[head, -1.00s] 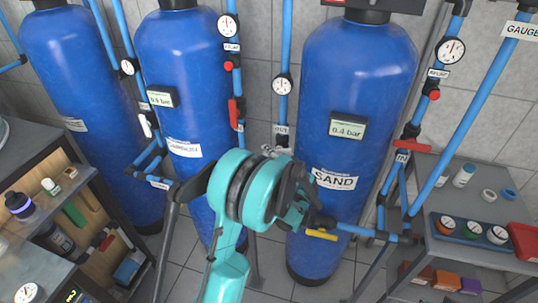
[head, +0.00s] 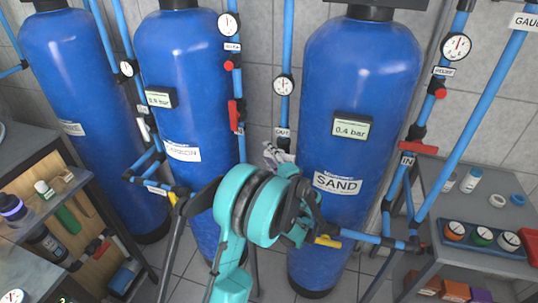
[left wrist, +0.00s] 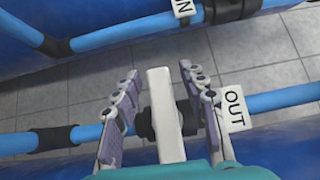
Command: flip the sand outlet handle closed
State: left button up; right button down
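The sand outlet handle is a white lever (left wrist: 165,115) on the blue pipe by the OUT label (left wrist: 233,108) in the left wrist view. The lever runs lengthwise between the two fingers of my left gripper (left wrist: 158,72). The fingers are open, with a gap showing on each side of the lever. In the head view, my left gripper (head: 276,154) is just below the OUT label (head: 283,132), left of the blue SAND tank (head: 360,80). My teal wrist hides much of the outlet pipe there. My right gripper is not in view.
A red handle (head: 412,147) sits by the IN label on the right pipe. Yellow handles (head: 327,241) are on low pipes. A grey bench (head: 450,262) stands at right and a shelf unit (head: 75,240) at left. Another blue tank (head: 185,80) stands left of the gripper.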

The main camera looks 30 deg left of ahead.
pick_arm(q)
jog(key=v, duration=1.2)
jog(key=s+f+n+g+h, duration=0.1)
jog(key=s+n+g+h, duration=0.1)
jog(key=s+h, duration=0.6)
jog(key=s+d+f+n+h, duration=0.1)
jog(key=s+d+n+h, duration=0.3)
jog(key=s+d+h, duration=0.3)
jog(key=s+d, duration=0.4)
jog(key=s, duration=0.3)
jog(key=shift+s+f+h, duration=0.15)
jog(key=shift+f+h, duration=0.15)
jog(key=shift+f, duration=0.1)
